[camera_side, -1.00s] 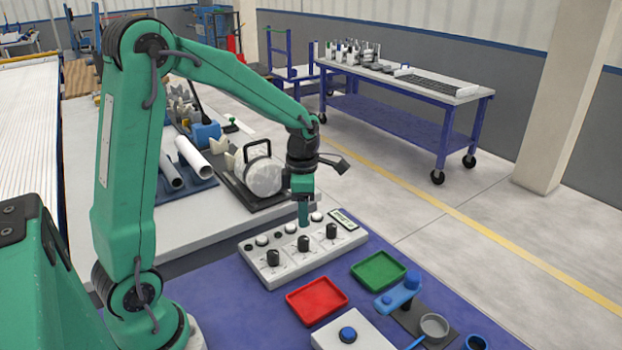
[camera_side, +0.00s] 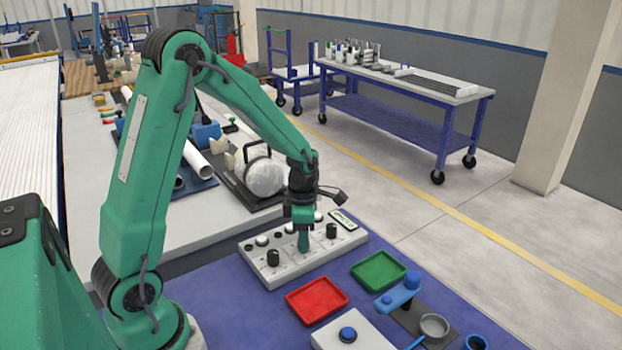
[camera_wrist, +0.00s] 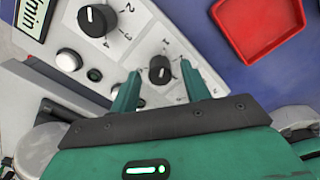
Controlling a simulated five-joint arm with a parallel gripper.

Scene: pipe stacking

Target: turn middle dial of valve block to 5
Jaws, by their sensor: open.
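The pale grey valve block (camera_side: 285,272) lies on the blue mat with a row of three black dials. Its middle dial is hidden behind my gripper (camera_side: 303,243) in the side view. In the wrist view the middle dial (camera_wrist: 160,74) shows as a black knob between the two green fingertips of my gripper (camera_wrist: 160,67). The fingers are open, one on each side of the knob; I cannot tell whether they touch it. Scale numbers show around the knob, but I cannot tell which one its white mark meets.
The left dial (camera_side: 273,257) and right dial (camera_side: 331,231) stand on either side. Buttons and lamps (camera_wrist: 69,60) run along the back edge, with a display (camera_side: 343,217) at the right end. A red tray (camera_side: 317,299) and green tray (camera_side: 378,269) lie in front.

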